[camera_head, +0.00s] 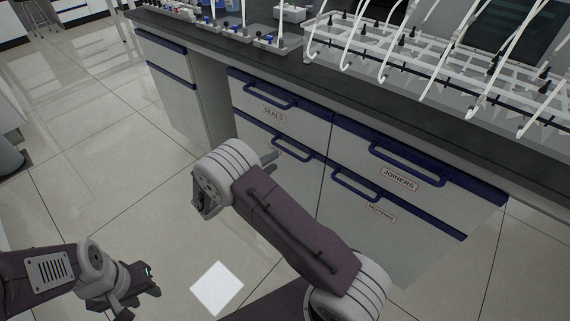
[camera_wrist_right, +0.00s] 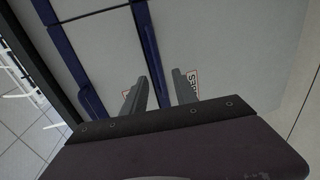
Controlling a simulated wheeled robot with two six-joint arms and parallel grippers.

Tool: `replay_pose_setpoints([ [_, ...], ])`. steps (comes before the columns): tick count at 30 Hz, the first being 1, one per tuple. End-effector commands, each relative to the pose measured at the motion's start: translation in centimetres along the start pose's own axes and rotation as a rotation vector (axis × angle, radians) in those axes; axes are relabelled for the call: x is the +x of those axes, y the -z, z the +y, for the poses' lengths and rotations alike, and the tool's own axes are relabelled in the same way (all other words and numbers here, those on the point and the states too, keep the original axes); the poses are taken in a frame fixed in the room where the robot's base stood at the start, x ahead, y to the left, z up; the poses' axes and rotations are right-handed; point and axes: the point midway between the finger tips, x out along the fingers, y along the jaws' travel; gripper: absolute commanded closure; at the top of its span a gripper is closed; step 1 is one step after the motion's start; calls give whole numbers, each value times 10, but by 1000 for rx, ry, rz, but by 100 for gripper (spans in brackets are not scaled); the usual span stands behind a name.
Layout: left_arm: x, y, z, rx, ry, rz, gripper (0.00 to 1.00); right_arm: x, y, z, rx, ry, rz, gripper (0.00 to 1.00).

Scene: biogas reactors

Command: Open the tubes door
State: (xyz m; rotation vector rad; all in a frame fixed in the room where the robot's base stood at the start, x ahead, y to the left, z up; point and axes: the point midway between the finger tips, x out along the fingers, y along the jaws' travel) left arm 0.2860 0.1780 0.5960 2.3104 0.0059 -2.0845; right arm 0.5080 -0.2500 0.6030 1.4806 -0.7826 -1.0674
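The cabinet fronts are pale with blue top edges and blue bar handles. In the head view, the lower left front (camera_head: 252,137) has its label mostly hidden behind my right arm, so I cannot read it. My right gripper (camera_head: 268,159) is in front of that lower left front. In the right wrist view the right gripper's fingers (camera_wrist_right: 158,95) are apart, with a blue bar (camera_wrist_right: 150,52) running between them. A partly hidden label (camera_wrist_right: 193,82) lies behind one finger. I cannot tell whether they touch the bar. My left gripper (camera_head: 140,284) is open and empty, low over the floor.
Other fronts read SEALS (camera_head: 274,114), JOINERS (camera_head: 399,178) and MOTORS (camera_head: 380,212); all look closed. The dark worktop (camera_head: 300,72) above carries racks with white tubes (camera_head: 430,75). Tiled floor (camera_head: 110,170) to the left is open.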

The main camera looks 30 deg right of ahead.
Motion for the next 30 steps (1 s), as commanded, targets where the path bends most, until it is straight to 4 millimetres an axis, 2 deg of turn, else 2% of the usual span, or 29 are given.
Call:
replay_pose_setpoints([
  [5,3,0,0,0,0,1,64,11,-1,0,1,2,-4,66],
  [12,22,-2,0,0,0,0,64,62,-2,-1,3,2,-6,66],
  [16,28,-3,0,0,0,0,64,81,-1,0,2,2,-4,66],
  [21,29,-3,-1,0,0,0,64,91,-1,2,1,1,-2,66],
  [27,28,-3,-1,0,0,0,64,91,-1,3,1,2,-2,66],
  [30,28,-3,-1,0,0,0,64,91,-1,3,1,2,-2,94],
])
